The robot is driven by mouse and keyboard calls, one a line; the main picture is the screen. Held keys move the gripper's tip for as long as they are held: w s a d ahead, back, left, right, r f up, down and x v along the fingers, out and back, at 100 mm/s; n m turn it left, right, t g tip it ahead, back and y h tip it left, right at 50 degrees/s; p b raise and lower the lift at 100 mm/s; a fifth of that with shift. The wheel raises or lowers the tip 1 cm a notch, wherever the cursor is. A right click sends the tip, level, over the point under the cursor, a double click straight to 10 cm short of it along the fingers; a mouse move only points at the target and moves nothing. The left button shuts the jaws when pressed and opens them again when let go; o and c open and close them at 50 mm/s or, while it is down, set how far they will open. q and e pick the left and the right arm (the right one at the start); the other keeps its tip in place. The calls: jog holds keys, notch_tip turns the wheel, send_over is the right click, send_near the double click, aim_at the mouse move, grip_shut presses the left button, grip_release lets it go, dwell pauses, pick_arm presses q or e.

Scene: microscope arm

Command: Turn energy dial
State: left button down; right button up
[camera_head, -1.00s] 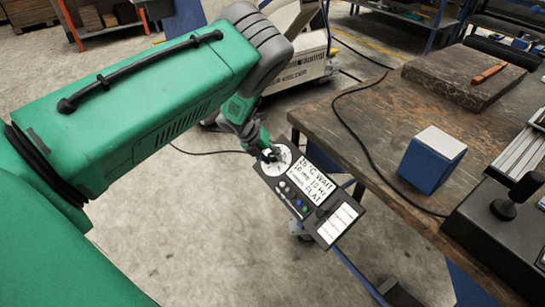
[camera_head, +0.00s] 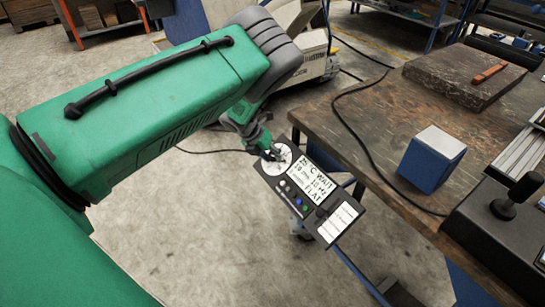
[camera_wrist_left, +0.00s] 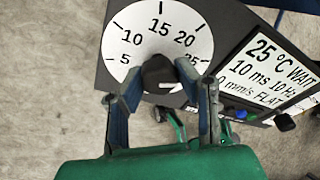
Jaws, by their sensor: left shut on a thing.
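The control panel (camera_head: 308,187) is a dark box with a round white dial face at its upper left end. In the left wrist view the dial face (camera_wrist_left: 142,22) shows numbers from 5 to 25 around a black knob (camera_wrist_left: 158,72). My left gripper (camera_head: 273,153) is at the dial. In the left wrist view my left gripper (camera_wrist_left: 160,88) has a finger on each side of the knob and is shut on it. The fingers hide the lower part of the dial. The right gripper is not in view.
The panel's display (camera_head: 318,182) reads 25 °C, 10 ms, 10 Hz, and FLAT. Coloured buttons (camera_head: 299,202) sit beside it. A wooden workbench (camera_head: 385,122) stands to the right, with a blue and white box (camera_head: 430,160) and a black cable. Bare floor lies below the panel.

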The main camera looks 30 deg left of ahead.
pick_arm(q)
jog(key=c, duration=1.4)
grip_release()
jog(key=shift+w+a+r, duration=0.2)
jog(key=shift+w+r, duration=0.05)
jog(key=shift+r, duration=0.05)
jog(key=shift+o, duration=1)
jog(key=shift+s+f, duration=0.15)
jog(key=v, duration=1.2)
jog(key=shift+f, duration=0.1)
